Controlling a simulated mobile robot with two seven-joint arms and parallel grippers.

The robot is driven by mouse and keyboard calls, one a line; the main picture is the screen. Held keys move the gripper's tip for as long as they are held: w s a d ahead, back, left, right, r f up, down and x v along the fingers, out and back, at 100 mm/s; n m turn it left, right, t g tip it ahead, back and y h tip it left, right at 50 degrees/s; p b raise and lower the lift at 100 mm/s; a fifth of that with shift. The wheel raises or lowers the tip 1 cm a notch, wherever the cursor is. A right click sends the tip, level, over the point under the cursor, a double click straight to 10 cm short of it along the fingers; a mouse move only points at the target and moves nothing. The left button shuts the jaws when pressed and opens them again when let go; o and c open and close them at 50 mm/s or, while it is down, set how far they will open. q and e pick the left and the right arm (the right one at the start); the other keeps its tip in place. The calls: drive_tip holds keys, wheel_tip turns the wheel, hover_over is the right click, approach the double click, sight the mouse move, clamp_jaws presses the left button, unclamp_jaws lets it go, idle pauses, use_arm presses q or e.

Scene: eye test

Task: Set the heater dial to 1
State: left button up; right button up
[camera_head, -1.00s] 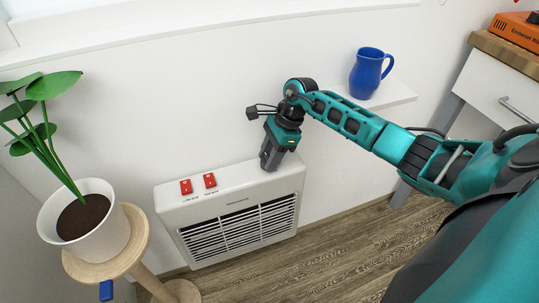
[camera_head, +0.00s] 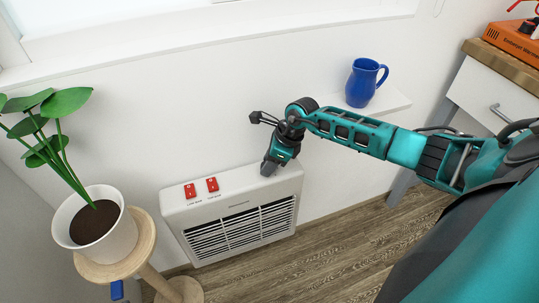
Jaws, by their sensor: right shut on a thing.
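The white heater (camera_head: 180,214) stands against the wall, with a slatted grille on its front and two red switches (camera_head: 190,190) (camera_head: 212,184) at the left of its top. My right gripper (camera_head: 267,170) points down at the right end of the heater's top, its fingers shut at the spot where the dial sits. The dial itself is hidden by the gripper, so its setting and numbers cannot be read. My left gripper is not in view.
A potted plant (camera_head: 118,236) stands on a round wooden stool (camera_head: 143,250) left of the heater. A blue jug (camera_head: 362,82) stands on a white wall shelf (camera_head: 396,102) behind my right arm. A drawer unit (camera_head: 500,95) carrying an orange box (camera_head: 512,36) is at the right.

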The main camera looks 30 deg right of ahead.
drive_tip(key=shift+a+r+m+t+h+p, duration=0.1)
drive_tip(key=shift+m+t+h+p, duration=0.25)
drive_tip(key=shift+m+p, duration=0.85)
drive_tip(key=shift+m, duration=0.3)
drive_tip(key=o, duration=1)
drive_tip(key=shift+h, duration=0.25)
drive_tip(key=p+v, duration=0.2)
drive_tip(key=v, duration=0.4)
drive_tip(key=shift+r, duration=0.25)
drive_tip(key=p+v, duration=0.1)
drive_tip(key=v, duration=0.5)
drive_tip(key=shift+s+r, duration=0.1)
drive_tip(key=shift+s, duration=0.05)
